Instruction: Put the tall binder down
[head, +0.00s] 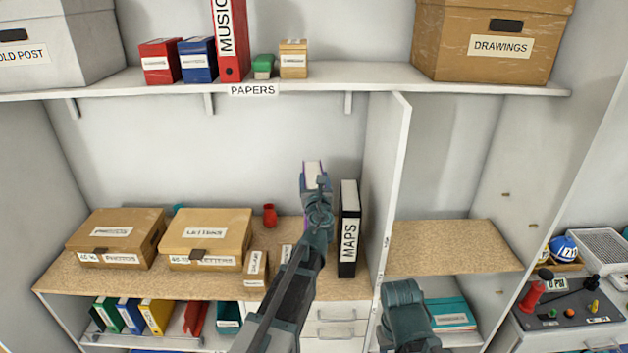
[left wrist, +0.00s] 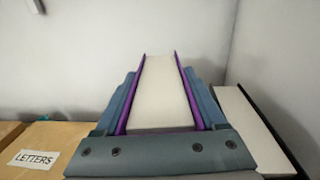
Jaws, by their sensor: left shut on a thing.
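A tall purple binder (head: 312,170) with white page edges stands upright over the wooden counter. My left gripper (head: 317,200) is shut on it. In the left wrist view the purple covers (left wrist: 122,118) and pale pages (left wrist: 160,95) sit between the two fingers. The binder's lower part is hidden behind my gripper and arm, so I cannot tell whether it touches the counter. A black binder marked MAPS (head: 349,235) stands just to the right, and its pages show in the wrist view (left wrist: 250,130). My right gripper's fingers do not show.
A white upright panel (head: 388,170) borders the counter (head: 345,288) right of MAPS. Two LETTERS and PHOTOS boxes (head: 205,232) (head: 115,232), a red cup (head: 269,215) and small boxes (head: 256,268) stand left. The PAPERS shelf (head: 330,82) with a red MUSIC binder (head: 230,45) is above.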

